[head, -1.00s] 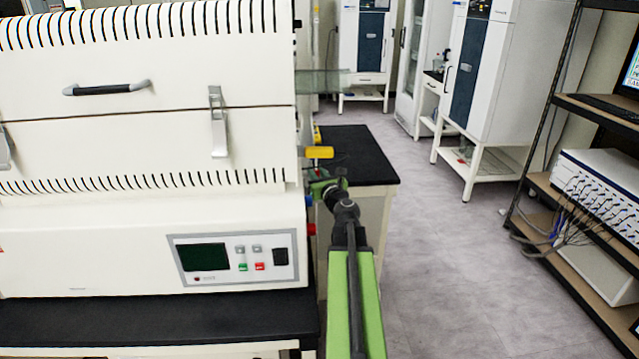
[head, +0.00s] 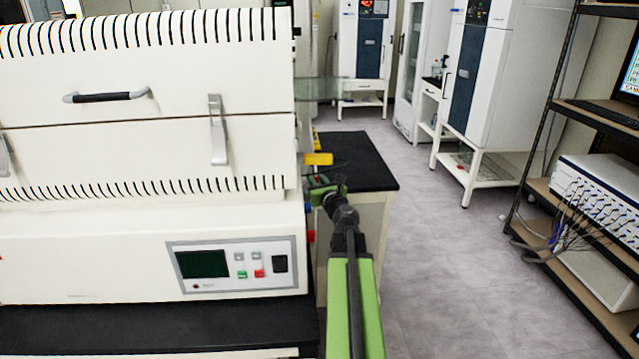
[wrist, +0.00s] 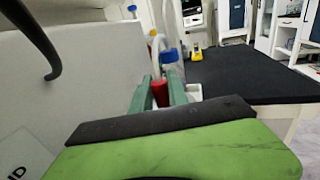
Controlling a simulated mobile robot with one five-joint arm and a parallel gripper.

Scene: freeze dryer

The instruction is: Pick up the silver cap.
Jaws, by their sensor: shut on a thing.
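My gripper (wrist: 160,92) shows in the wrist view as two green-teal fingers reaching forward from a green and black wrist. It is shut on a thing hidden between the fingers. I cannot clearly make out a silver cap in either view. A red part (wrist: 160,93) shows between the fingers; I cannot tell whether they touch it. A blue fitting (wrist: 170,55) on a clear tube stands just beyond. In the head view my gripper (head: 325,187) is small and partly hidden by my arm, beside the right end of the white furnace (head: 140,240).
A black-topped table (head: 355,160) stands behind. The floor (head: 440,260) to the right is clear. A shelf rack (head: 560,225) with cabled equipment stands far right.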

